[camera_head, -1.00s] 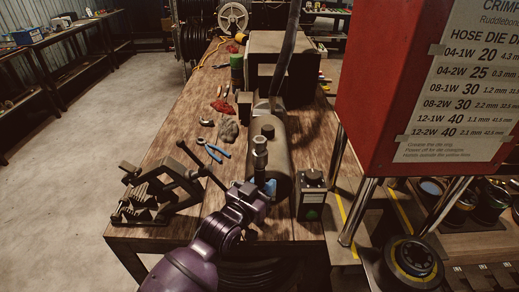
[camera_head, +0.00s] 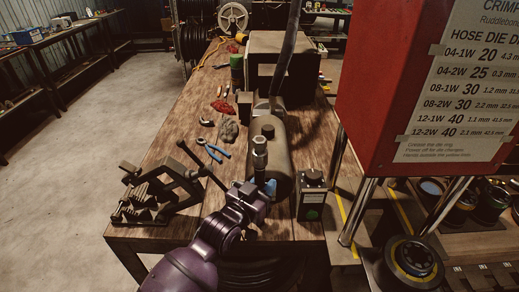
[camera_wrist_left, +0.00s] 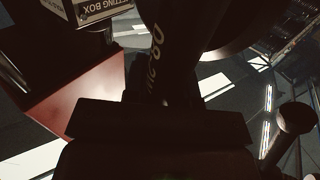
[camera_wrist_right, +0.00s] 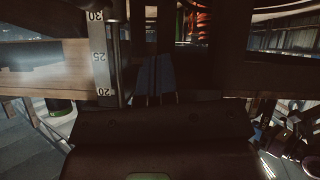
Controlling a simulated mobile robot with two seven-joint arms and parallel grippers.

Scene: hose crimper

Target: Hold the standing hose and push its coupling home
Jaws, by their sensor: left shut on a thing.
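A short hose with a metal coupling (camera_head: 259,152) on its upper end stands upright at the front of the workbench, in front of a dark rounded cylinder. My left gripper (camera_head: 258,194), on its purple arm, is shut on the hose below the coupling. In the left wrist view the dark hose (camera_wrist_left: 166,45), with pale lettering, rises from between the jaws. How far the coupling sits on the hose is too small to tell. My right gripper is outside the head view.
A black vise-like fixture (camera_head: 155,190) stands left of my left gripper, its lever reaching close. Blue pliers (camera_head: 213,150) lie behind. A small box with a green button (camera_head: 312,195) stands to the right, near the red cabinet (camera_head: 390,90). The right wrist view shows a numbered scale (camera_wrist_right: 99,55).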

